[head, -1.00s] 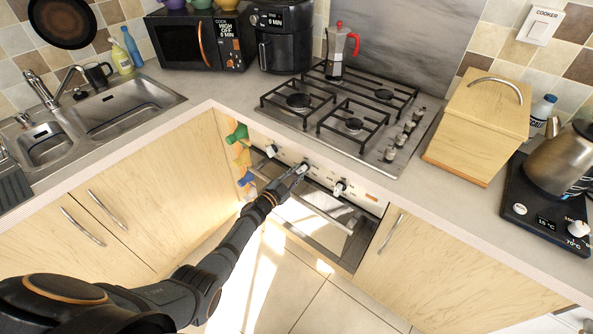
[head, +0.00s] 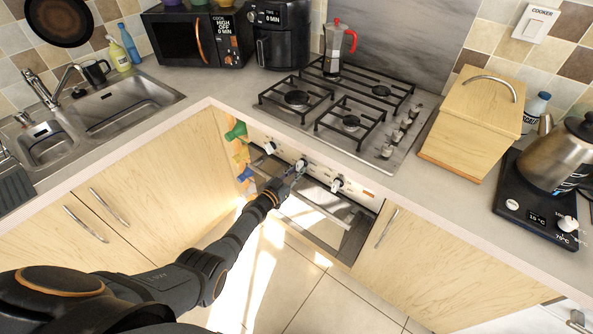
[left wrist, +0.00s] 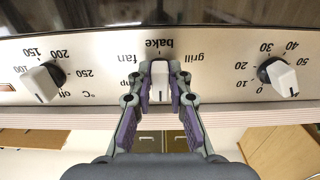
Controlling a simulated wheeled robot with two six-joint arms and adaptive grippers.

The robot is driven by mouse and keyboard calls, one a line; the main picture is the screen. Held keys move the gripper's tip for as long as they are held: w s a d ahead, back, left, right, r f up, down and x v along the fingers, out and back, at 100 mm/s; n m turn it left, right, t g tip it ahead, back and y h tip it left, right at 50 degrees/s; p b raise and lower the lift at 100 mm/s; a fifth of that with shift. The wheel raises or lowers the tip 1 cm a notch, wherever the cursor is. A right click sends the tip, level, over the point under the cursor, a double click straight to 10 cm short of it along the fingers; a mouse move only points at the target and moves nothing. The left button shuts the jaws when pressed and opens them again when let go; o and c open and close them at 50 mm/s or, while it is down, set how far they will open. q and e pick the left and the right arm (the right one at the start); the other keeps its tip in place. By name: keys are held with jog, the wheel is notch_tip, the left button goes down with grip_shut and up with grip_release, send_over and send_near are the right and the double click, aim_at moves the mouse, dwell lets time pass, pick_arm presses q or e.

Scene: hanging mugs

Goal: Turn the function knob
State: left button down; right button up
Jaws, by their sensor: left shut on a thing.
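The function knob (left wrist: 160,80) is white and sits in the middle of the oven's control panel, under upside-down labels "bake", "fan" and "grill" in the left wrist view. A dark line shows on its lower part there. In the head view, the knob (head: 301,164) is the middle one on the oven front. My left gripper (left wrist: 160,88) is shut on it, with one fingertip on each side. It also shows in the head view (head: 297,171), where the fingers partly cover the knob. My right gripper is not in view.
A temperature knob (left wrist: 42,84) and a numbered timer knob (left wrist: 279,78) flank the function knob with gaps between. The oven door handle (head: 318,207) lies below the panel. The gas hob (head: 350,118) with a moka pot (head: 334,50) is above.

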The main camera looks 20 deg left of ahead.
pick_arm(q)
jog(key=shift+f, duration=0.1)
dwell(0.4)
jog(key=c, duration=1.3)
grip_release()
jog(key=shift+o, duration=0.2)
jog(key=v, duration=1.2)
jog(key=s+a+f+n+g+y, duration=0.2)
jog(key=s+a+f+g+y, duration=0.15)
jog(key=s+f, duration=0.75)
jog(key=s+a+f+n+g+y, duration=0.3)
jog(key=s+f, duration=0.4)
jog(key=f, duration=0.7)
jog(key=s+f+g, duration=0.3)
jog(key=s+f, duration=0.1)
jog(key=s, duration=0.5)
jog(key=s+d+f+m+g, duration=0.1)
jog(key=s+f+g, duration=0.2)
jog(key=s, duration=0.6)
jog(key=s+d+f+g, duration=0.1)
jog(key=s+f+g, duration=0.2)
jog(key=s, duration=0.6)
jog(key=shift+s+d+f, duration=0.25)
jog(key=shift+f, duration=0.6)
